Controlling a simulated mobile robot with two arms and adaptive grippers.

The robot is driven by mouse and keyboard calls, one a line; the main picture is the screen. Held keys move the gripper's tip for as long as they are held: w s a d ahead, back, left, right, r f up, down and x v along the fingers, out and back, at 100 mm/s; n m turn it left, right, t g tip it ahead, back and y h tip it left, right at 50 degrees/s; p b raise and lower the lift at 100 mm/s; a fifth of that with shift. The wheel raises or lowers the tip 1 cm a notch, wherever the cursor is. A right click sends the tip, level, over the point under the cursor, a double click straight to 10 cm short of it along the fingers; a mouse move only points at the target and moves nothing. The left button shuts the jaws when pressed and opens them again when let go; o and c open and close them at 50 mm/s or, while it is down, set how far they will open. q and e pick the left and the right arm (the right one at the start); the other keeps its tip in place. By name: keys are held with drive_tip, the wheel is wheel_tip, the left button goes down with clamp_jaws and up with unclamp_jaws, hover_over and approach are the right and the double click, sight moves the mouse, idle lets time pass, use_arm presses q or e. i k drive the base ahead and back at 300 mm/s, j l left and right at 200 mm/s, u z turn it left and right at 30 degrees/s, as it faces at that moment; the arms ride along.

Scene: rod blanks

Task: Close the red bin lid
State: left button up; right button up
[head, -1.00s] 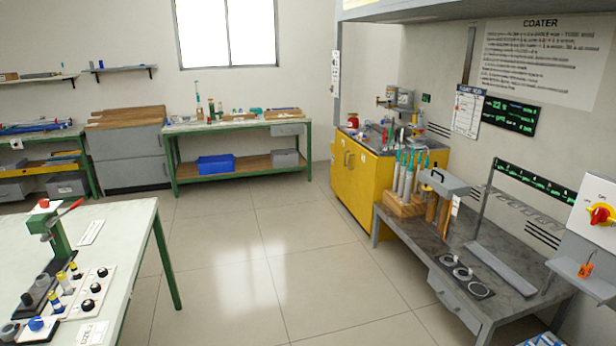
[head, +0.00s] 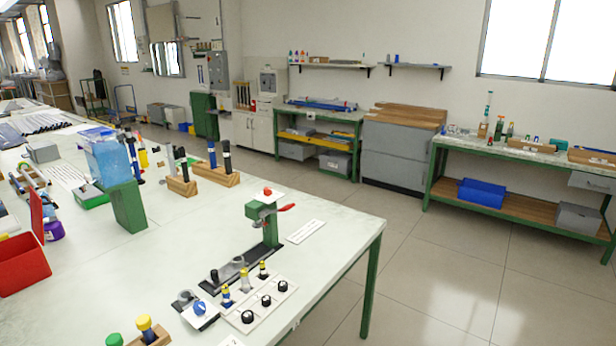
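A red bin (head: 20,264) stands on the white table at the left edge of the head view, partly cut off by the frame. Its red lid (head: 37,217) stands up roughly vertical at the bin's far right side, so the bin is open. Neither of my grippers shows in the head view.
A purple container (head: 54,231) stands close by the lid. A blue water tank on a green stand (head: 128,205) is behind it to the right. A green press (head: 268,217) and a tray of small parts (head: 258,298) are nearer the table's right edge. Floor right of the table is clear.

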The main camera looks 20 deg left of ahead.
sight(37, 203)
drive_tip(key=i+l+u, duration=0.1)
drive_tip(key=i+u, duration=0.15)
drive_tip(key=u, duration=0.25)
drive_tip(key=i+l+u, duration=0.2)
drive_tip(key=u, duration=0.25)
drive_tip(key=i+l+u, duration=0.25)
drive_tip(key=u, duration=0.25)
drive_tip(key=i+l+u, duration=0.15)
drive_tip(key=l+u, duration=0.3)
drive_tip(key=i+l+u, duration=0.15)
drive_tip(key=l+u, duration=0.2)
drive_tip(key=i+l+u, duration=0.1)
drive_tip(key=l+u, duration=0.6)
drive_tip(key=l, duration=0.05)
